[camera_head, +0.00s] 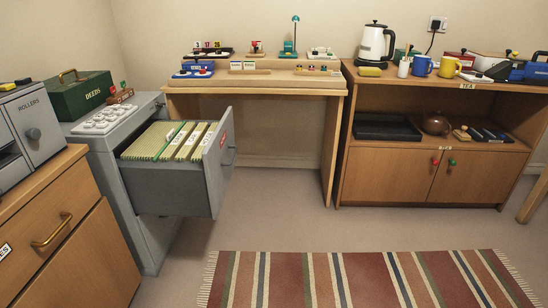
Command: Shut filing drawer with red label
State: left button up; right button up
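The filing drawer (172,190) with the red label (223,140) is pulled out of the grey filing cabinet (152,236) at the left. It stands open to the right and is full of hanging files (178,141) with white tabs. The red label is on its front panel, seen at a steep angle. The handle on the front is hard to make out. Neither of my grippers shows in the head view.
A green deeds box (80,95) sits on top of the cabinet. A wooden desk (255,84) stands behind the drawer, and a sideboard (398,177) with a kettle (374,45) is at the right. A wooden chest (85,262) is at the near left. The floor and striped rug (370,280) are clear.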

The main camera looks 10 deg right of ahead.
aim_at(191, 177)
jog(key=z, duration=0.05)
jog(key=i, duration=0.5)
jog(key=u, duration=0.45)
jog(key=k, duration=1.1)
jog(key=z, duration=0.7)
jog(key=i, duration=1.1)
jog(key=u, duration=0.6)
jog(key=i, duration=0.7)
jog(key=u, duration=0.8)
